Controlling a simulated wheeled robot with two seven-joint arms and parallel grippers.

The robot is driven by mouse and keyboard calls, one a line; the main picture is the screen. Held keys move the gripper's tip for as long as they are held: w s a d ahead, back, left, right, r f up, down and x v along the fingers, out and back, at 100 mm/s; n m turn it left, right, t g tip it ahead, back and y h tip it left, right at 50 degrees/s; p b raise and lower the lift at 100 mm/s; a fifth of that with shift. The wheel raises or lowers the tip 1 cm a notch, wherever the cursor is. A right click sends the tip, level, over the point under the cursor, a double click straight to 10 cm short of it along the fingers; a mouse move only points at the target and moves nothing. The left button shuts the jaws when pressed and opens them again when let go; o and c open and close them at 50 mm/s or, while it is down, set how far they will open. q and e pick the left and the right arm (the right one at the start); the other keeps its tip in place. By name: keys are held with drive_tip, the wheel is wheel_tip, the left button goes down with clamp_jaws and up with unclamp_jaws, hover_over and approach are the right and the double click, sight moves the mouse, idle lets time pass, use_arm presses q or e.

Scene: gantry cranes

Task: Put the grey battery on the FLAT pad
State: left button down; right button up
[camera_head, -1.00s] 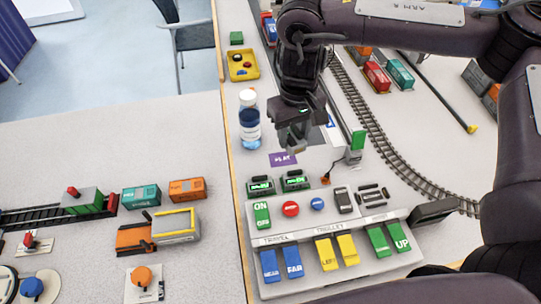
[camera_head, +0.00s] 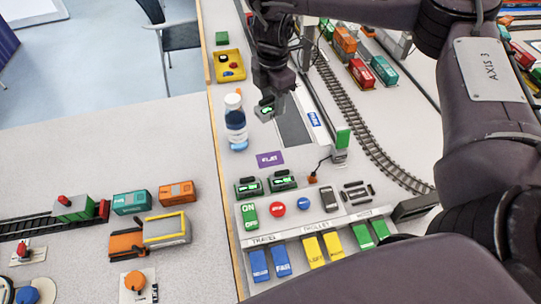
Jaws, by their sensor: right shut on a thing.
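My right gripper (camera_head: 270,100) is shut on a small grey block with a green face, which I take for the grey battery (camera_head: 265,111). Its fingers hide part of the block. It is held beyond the purple FLAT pad (camera_head: 270,159), apart from it. The pad lies bare on the table just behind the control console. Two dark units with green displays, one on the left (camera_head: 249,187) and one on the right (camera_head: 283,181), sit at the console's back edge. My left gripper is out of view.
A bottle (camera_head: 236,122) with a white cap stands left of the gripper. A dark strip (camera_head: 294,126) and a green upright block (camera_head: 343,137) are to the right, with a curved track (camera_head: 350,110) beyond. A yellow tray (camera_head: 229,66) lies behind the bottle.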

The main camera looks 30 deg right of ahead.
wheel_tip(320, 180, down, 16)
drive_tip(key=b, duration=0.4)
drive_tip(key=shift+b, duration=0.35)
wheel_tip(320, 180, down, 3)
drive_tip(key=shift+b, duration=0.75)
drive_tip(key=shift+f, duration=0.35)
drive_tip(key=o, duration=1.1)
drive_tip(key=shift+f, duration=0.15)
wheel_tip(320, 180, up, 12)
drive_tip(key=p, duration=0.4)
drive_tip(key=shift+r, duration=0.2)
